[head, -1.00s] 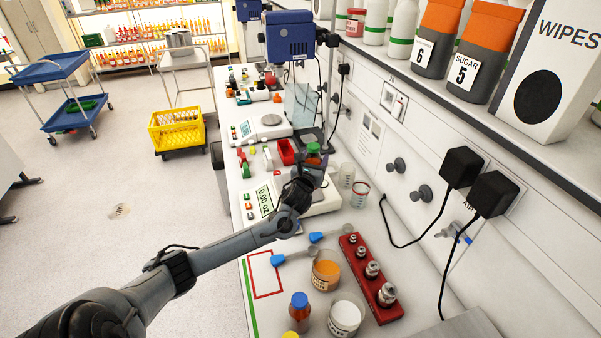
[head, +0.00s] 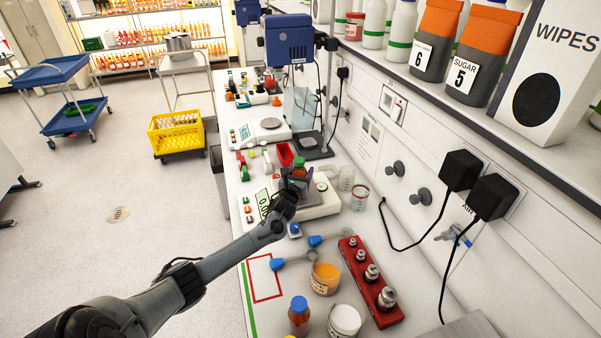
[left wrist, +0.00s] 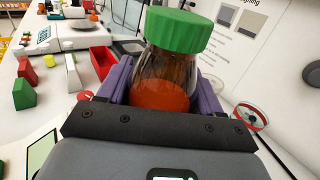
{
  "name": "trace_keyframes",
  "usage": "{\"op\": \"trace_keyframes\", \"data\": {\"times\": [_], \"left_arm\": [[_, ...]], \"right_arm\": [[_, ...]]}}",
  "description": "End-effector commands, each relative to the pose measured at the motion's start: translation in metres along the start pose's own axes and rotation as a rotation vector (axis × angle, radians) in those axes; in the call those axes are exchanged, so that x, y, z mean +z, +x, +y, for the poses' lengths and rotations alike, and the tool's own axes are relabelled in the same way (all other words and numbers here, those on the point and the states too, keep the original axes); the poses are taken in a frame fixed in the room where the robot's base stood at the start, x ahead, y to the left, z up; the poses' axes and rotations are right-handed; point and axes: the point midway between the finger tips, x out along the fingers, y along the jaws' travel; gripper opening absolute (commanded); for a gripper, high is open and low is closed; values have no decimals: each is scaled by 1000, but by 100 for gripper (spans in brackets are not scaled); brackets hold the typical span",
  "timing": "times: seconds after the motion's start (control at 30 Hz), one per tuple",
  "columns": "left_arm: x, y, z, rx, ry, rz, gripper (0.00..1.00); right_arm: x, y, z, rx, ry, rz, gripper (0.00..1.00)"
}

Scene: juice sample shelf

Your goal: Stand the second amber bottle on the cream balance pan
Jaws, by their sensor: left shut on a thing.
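An amber bottle with a green cap (head: 299,164) and orange-red contents is held upright by my left gripper (head: 295,182). In the left wrist view the bottle (left wrist: 160,92) sits between the two purple fingers, which close on its sides. The near balance (head: 320,207), a cream-white body with a green display (head: 263,200), is under and beside the gripper. Its pan is largely hidden by the gripper, and I cannot tell whether the bottle's base touches it. Another amber bottle with a blue cap (head: 299,318) stands at the front of the bench. My right gripper is out of view.
A second balance (head: 262,132) and a red tray (head: 285,153) are farther back. Glass jars (head: 359,197) stand right of the near balance. Spoons, an orange-filled beaker (head: 326,275), a white-lidded jar (head: 344,320) and a red weight rack (head: 372,280) are nearer.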

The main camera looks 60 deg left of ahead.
Motion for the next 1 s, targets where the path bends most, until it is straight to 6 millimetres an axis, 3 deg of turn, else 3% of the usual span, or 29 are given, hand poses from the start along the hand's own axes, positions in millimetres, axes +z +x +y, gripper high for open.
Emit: {"op": "trace_keyframes", "data": {"times": [0.37,0.4,0.53,1.0], "left_arm": [[-3,0,0,1,1,-2,24],[-3,0,0,0,1,0,71],[-3,0,0,0,1,0,90],[-1,-7,0,-1,3,2,90]], "right_arm": [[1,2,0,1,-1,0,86],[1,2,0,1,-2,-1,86],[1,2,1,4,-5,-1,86],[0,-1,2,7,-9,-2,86]]}}
